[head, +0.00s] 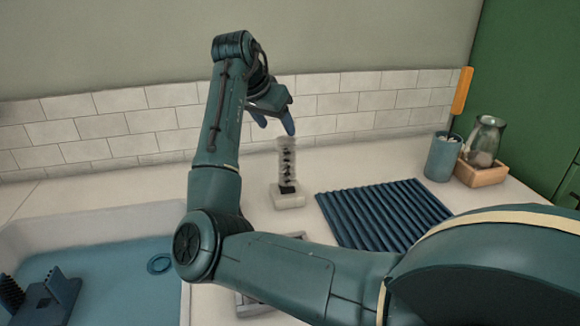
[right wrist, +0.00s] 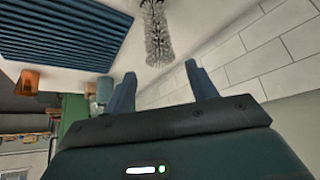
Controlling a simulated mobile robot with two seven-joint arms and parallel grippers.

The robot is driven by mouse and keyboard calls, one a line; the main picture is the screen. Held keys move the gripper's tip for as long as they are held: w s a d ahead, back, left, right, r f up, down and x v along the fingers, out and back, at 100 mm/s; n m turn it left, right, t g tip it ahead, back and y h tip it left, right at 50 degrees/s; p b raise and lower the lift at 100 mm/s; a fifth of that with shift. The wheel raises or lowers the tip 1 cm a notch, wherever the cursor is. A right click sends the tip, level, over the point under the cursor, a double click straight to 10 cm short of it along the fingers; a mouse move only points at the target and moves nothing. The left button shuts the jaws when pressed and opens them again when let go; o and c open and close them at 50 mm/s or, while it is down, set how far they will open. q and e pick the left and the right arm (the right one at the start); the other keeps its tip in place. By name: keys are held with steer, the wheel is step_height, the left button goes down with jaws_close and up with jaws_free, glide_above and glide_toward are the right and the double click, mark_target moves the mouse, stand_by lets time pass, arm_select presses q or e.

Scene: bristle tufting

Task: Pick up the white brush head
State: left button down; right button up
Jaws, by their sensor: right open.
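A pale, see-through upright piece with dark tufts, which looks like the white brush head (head: 286,160), stands in a small white base (head: 288,200) on the counter. In the right wrist view the bristly brush head (right wrist: 158,38) shows at the top, beyond the fingertips. My right gripper (head: 274,124) is open and empty, just above the top of the brush head, its blue fingers apart. In the right wrist view the fingers (right wrist: 160,78) are spread with nothing between them. My left gripper is not in view.
A ribbed blue mat (head: 385,215) lies right of the brush head. A blue cup (head: 442,158) and a glass jar on a wooden stand (head: 482,174) are at the back right. A blue-floored basin (head: 120,285) holds a blue bristled piece (head: 48,298). A tiled wall (head: 340,100) stands behind.

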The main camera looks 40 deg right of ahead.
mark_target(289, 149)
steer(key=b+x, duration=0.1)
steer(key=x, duration=1)
steer(key=shift+f, duration=0.35)
steer(key=shift+a, duration=0.1)
steer(key=c, duration=1.1)
steer(key=shift+r, duration=0.2)
